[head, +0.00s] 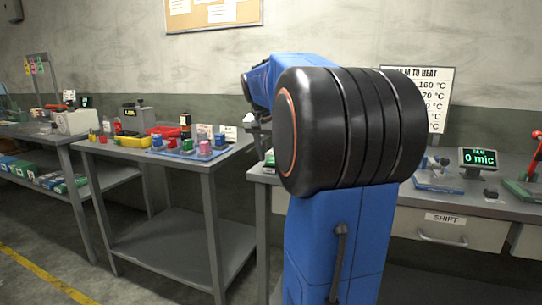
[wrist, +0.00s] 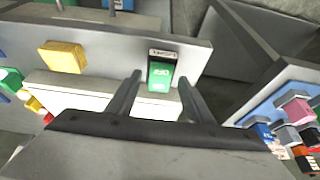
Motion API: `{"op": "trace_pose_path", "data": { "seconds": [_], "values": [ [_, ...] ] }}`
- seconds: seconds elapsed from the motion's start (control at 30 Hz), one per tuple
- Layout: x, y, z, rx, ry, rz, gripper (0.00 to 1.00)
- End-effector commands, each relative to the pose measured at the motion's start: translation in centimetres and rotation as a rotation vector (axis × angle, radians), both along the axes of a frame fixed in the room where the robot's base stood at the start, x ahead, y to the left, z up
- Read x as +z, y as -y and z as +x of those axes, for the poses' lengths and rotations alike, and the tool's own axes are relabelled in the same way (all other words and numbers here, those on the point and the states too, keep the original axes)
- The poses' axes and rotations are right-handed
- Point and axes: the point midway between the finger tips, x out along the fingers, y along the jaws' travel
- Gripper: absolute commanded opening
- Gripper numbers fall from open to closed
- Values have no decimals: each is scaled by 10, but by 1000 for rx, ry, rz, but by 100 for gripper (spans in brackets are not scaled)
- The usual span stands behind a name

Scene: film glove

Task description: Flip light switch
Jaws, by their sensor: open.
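I cannot make out a light switch for certain in either view. In the wrist view my gripper (wrist: 160,76) is open, with two dark fingers spread apart and nothing held between them. In the head view my large blue and black arm hides the middle of the scene and most of my gripper.
In the wrist view a yellow block (wrist: 63,57) lies left of the fingers, and a blue tray (wrist: 262,112) with coloured pots is at right. In the head view a grey side table (head: 206,166) stands left; a display (head: 479,158) reads "0 mic" at right.

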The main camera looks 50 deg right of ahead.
Motion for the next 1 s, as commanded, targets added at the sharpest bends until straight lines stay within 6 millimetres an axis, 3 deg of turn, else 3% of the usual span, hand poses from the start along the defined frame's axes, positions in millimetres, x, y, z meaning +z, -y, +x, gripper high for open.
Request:
{"op": "trace_pose_path", "data": {
  "seconds": [0.27, 0.47, 0.67, 1.0],
  "values": [
    [-1, 1, 0, 0, 1, -1, 47],
    [-1, 0, 0, 0, 1, -1, 6],
    [-1, 2, 1, -1, -7, 15, 6],
    [0, 10, 4, -3, -90, 219, 6]
  ]
}}
